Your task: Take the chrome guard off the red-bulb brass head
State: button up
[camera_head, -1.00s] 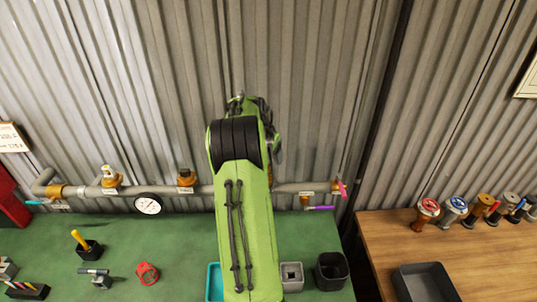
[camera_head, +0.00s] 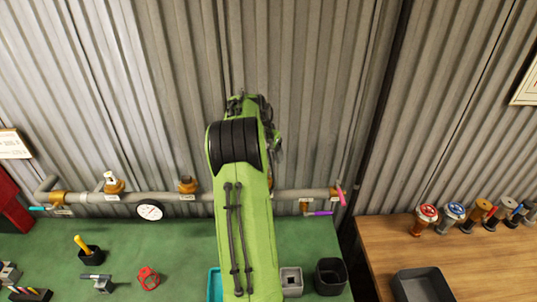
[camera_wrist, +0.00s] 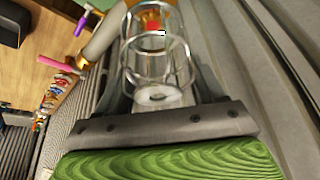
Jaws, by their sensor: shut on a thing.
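The chrome guard (camera_wrist: 185,62) is a shiny wire cage with rings, in the middle of the wrist view. My gripper (camera_wrist: 160,82) has its two grey fingers on either side of the cage and is shut on it. The red bulb (camera_wrist: 153,26) shows through the wires at the cage's far end, with the brass head (camera_wrist: 148,14) partly visible there. I cannot tell whether the guard still touches the head. In the head view my green arm hides the gripper, guard and this head.
A grey pipe (camera_head: 150,197) with brass fittings runs along the corrugated wall. The green bench (camera_head: 200,240) holds a red ring (camera_head: 148,278), a dark cup (camera_head: 331,276) and a teal bin (camera_head: 214,284). A wooden table (camera_head: 490,265) at right carries several heads and a grey tray (camera_head: 425,287).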

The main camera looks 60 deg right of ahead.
jog(key=shift+r, duration=1.05)
jog(key=shift+r, duration=2)
